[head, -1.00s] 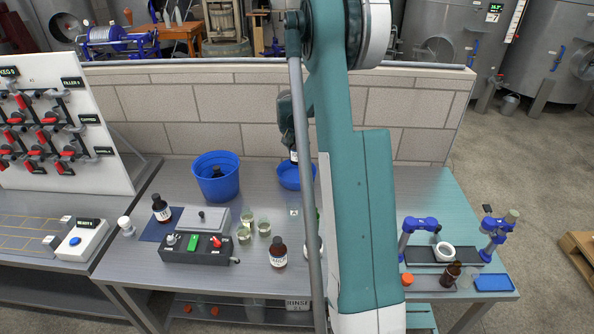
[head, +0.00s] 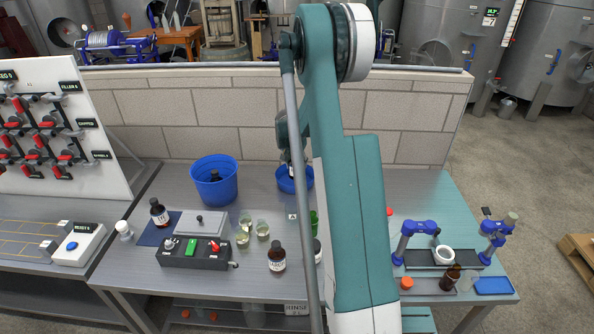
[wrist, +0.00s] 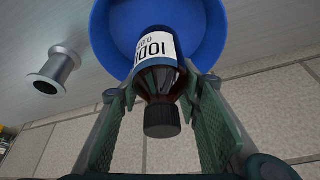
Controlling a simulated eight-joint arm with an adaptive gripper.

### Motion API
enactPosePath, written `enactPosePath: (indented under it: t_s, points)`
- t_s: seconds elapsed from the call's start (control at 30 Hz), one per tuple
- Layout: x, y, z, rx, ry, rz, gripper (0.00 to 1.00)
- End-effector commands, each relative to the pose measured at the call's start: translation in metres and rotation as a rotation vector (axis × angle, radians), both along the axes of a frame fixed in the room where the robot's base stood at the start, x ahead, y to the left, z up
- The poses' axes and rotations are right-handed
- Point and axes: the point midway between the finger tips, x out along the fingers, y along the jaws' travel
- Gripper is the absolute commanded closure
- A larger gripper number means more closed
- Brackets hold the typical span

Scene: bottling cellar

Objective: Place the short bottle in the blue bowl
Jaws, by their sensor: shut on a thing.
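My gripper (wrist: 160,115) is shut on a brown bottle (wrist: 162,82) with a black cap and a white label that reads "IODI…". The cap points toward the wrist camera. The blue bowl (wrist: 106,35) lies behind the bottle in the wrist view, with the bottle's far end over its inside. In the head view the blue bowl (head: 284,185) stands near the back wall, partly hidden by my arm. The bottle's lower part shows at the bowl there. I cannot tell whether it touches the bowl's floor.
A blue bucket (head: 228,184) with a dark-capped bottle inside stands left of the bowl. Brown bottles (head: 277,258) (head: 160,214), small glass jars (head: 262,231) and a control box (head: 193,252) stand in front. A stone wall (head: 218,136) runs behind.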

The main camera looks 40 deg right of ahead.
Motion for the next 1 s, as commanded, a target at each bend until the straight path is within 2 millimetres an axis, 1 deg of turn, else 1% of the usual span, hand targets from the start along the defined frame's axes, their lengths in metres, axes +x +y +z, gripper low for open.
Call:
enactPosePath:
  t_s: [0.13,0.3,0.4,0.9,0.93,1.0]
  points:
    - [0.0,0.0,-0.01,0.0,0.0,0.0,0.85]
    - [0.0,0.0,-0.029,0.0,0.0,0.0,0.85]
    - [0.0,0.0,-0.035,0.0,0.0,0.0,0.85]
    - [0.0,0.0,-0.04,0.0,0.0,0.0,0.85]
    - [0.0,0.0,-0.04,0.0,0.0,0.0,0.61]
    - [0.0,0.0,-0.039,0.0,0.0,0.0,0.52]
